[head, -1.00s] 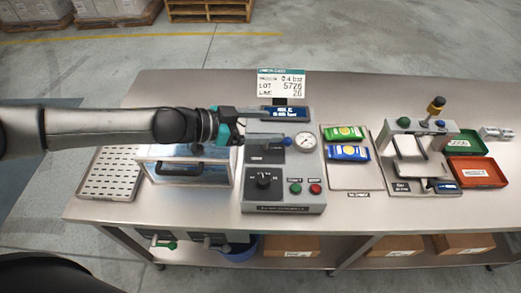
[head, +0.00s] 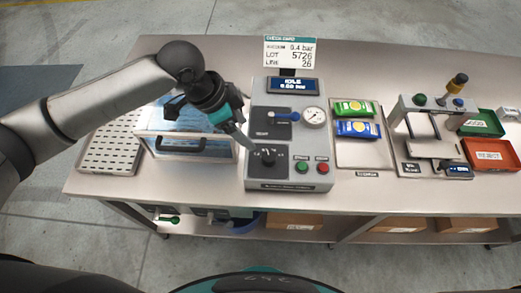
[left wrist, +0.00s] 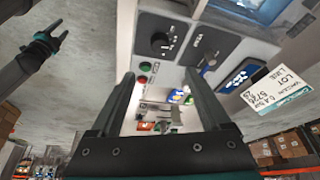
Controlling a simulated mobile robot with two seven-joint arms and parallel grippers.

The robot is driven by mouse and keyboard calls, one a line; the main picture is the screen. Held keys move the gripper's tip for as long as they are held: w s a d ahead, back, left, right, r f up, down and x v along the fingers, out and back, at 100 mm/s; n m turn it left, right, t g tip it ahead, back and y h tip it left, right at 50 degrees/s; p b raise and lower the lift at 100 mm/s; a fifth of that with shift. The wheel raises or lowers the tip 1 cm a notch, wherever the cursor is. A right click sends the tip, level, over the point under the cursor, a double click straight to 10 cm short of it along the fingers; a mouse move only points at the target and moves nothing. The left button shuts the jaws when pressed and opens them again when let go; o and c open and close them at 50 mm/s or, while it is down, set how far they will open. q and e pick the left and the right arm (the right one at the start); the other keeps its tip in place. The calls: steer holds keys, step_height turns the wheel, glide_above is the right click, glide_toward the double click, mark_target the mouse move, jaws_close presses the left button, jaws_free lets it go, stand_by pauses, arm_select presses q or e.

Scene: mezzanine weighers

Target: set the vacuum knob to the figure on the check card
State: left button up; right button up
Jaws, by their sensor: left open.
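The black vacuum knob (head: 267,157) is on the front panel of the grey sealer unit (head: 257,185). It also shows in the left wrist view (left wrist: 161,43), where its pointer setting is too small to read. The check card (head: 290,51) stands behind the unit and reads vacuum 0.4 bar, lot 5726, line 26. My left gripper (head: 244,140) is just left of and above the knob in the head view, apart from it. In the left wrist view its fingers (left wrist: 160,76) are spread and empty.
The unit carries a display (head: 293,86) reading IDLE, a blue-knobbed lever (head: 293,116), a gauge (head: 314,117), and green (head: 302,167) and red (head: 323,168) buttons. A clear-lidded chamber (head: 187,148) stands left. Packets (head: 357,129) lie on a mat to the right.

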mark_target(269, 156)
arm_select(q)
steer(key=b+x, duration=0.1)
steer(key=x, duration=1.4)
steer(key=shift+a, duration=0.1)
jaws_close()
